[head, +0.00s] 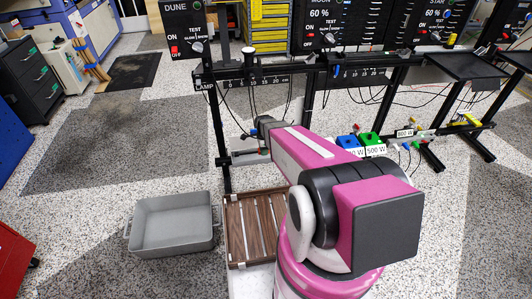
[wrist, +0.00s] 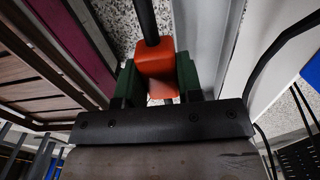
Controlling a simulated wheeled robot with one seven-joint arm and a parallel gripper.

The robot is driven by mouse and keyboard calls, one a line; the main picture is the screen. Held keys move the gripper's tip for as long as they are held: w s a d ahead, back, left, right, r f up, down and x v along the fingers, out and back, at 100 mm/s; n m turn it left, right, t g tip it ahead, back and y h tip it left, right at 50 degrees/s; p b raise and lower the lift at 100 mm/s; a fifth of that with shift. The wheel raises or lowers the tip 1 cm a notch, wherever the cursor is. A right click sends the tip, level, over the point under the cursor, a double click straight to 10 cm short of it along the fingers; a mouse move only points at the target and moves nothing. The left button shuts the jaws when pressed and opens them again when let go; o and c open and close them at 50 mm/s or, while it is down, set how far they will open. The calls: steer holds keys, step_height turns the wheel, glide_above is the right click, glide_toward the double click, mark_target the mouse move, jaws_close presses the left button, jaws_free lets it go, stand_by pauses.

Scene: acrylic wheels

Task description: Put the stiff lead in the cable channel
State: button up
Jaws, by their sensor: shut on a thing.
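In the wrist view my gripper (wrist: 158,80) is shut on an orange block (wrist: 154,58), with a green finger pad on each side. A thick black rod or cable (wrist: 146,20) runs straight out of the block's far end. This looks like the stiff lead with its orange end piece. A long pale grey strip (wrist: 206,40) runs close beside the block on the right; I cannot tell whether it is the cable channel. In the head view my arm points toward the black rack, and the gripper and held block cannot be made out.
A black rack (head: 215,130) with panels and hanging cables stands ahead. A brown slatted tray (head: 229,235) and an empty grey bin (head: 172,246) are at lower left. Blue (head: 347,141) and green (head: 369,139) blocks sit right of my arm. Open speckled floor lies left.

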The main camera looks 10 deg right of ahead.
steer(key=w+f, duration=0.1)
steer(key=w, duration=0.1)
steer(key=w+d+f, duration=0.1)
steer(key=w, duration=0.1)
steer(key=w+d+f, duration=0.1)
steer(key=w+f, duration=0.1)
steer(key=shift+w+d+f, duration=0.1)
steer(key=shift+w+d, duration=0.05)
steer(key=shift+d, duration=0.05)
steer(key=shift+f, duration=1.9)
steer(key=shift+f, duration=0.6)
steer(key=o, duration=1)
steer(key=shift+r, duration=0.15)
